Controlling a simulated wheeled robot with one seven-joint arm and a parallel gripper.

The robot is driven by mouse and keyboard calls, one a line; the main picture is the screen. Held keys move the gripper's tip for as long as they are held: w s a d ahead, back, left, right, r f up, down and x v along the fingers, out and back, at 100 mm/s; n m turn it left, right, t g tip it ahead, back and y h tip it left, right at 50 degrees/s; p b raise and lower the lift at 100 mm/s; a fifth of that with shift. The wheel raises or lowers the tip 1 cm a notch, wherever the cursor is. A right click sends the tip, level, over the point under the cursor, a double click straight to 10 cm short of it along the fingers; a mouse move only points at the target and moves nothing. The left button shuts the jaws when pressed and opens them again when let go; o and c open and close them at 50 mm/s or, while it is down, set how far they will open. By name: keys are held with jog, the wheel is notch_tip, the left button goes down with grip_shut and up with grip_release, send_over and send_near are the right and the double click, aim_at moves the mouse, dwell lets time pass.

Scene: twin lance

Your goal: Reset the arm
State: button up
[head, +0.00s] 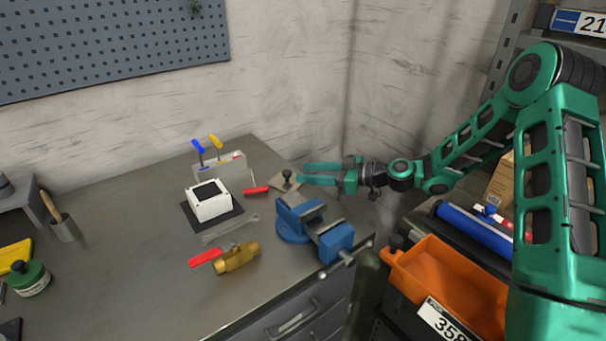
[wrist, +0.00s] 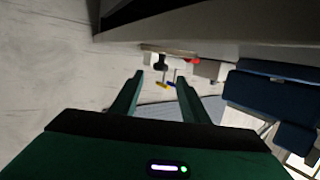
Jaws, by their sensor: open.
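My gripper (head: 306,174) is at the end of my green arm, which reaches in from the right in the head view. Its two fingers point left, spread apart with nothing between them. It hovers near the back right of the workbench, above and behind the blue vise (head: 315,225). In the wrist view my gripper (wrist: 157,85) shows both green fingers open, with the vise (wrist: 275,95) to the right of them. A small dark-knobbed item on a light base (head: 286,182) lies just left of the fingertips in the head view.
On the workbench (head: 130,270) are a white box (head: 208,202) on a dark mat, a brass valve (head: 236,257) with a red handle, and a rack with blue and yellow handled tools (head: 220,164). An orange bin (head: 450,285) stands at the right. A wall is behind.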

jog(key=shift+s, duration=0.1)
jog(key=shift+s+a, duration=0.1)
jog(key=shift+s, duration=0.15)
jog(key=s+h, duration=0.1)
jog(key=s+d+g+h, duration=0.1)
jog(key=s, duration=0.1)
jog(key=s+m+h, duration=0.1)
jog(key=shift+s+d+f+g+h, duration=0.15)
jog(key=shift+s+d+g+h, duration=0.15)
jog(key=shift+s+d, duration=0.05)
jog(key=s+d+h, duration=0.1)
jog(key=s+d, duration=0.1)
jog(key=s+d+m+h, duration=0.1)
jog(key=shift+s+d+r+m+h, duration=0.3)
jog(key=shift+s+d+r+h, duration=0.05)
jog(key=shift+r+h, duration=0.05)
jog(key=s+d+r+m+h, duration=0.4)
jog(key=s+d+m, duration=0.1)
jog(key=s+d, duration=0.4)
jog(key=s+d+r+m+h, duration=0.4)
jog(key=s+d+m, duration=0.2)
jog(key=s+d, duration=0.35)
jog(key=s+d+f+m+g, duration=0.1)
jog(key=s+d+m+g, duration=0.3)
jog(key=s+d, duration=0.8)
jog(key=s+m, duration=0.2)
jog(key=s, duration=0.2)
jog(key=shift+f, duration=0.35)
jog(key=shift+s, duration=0.1)
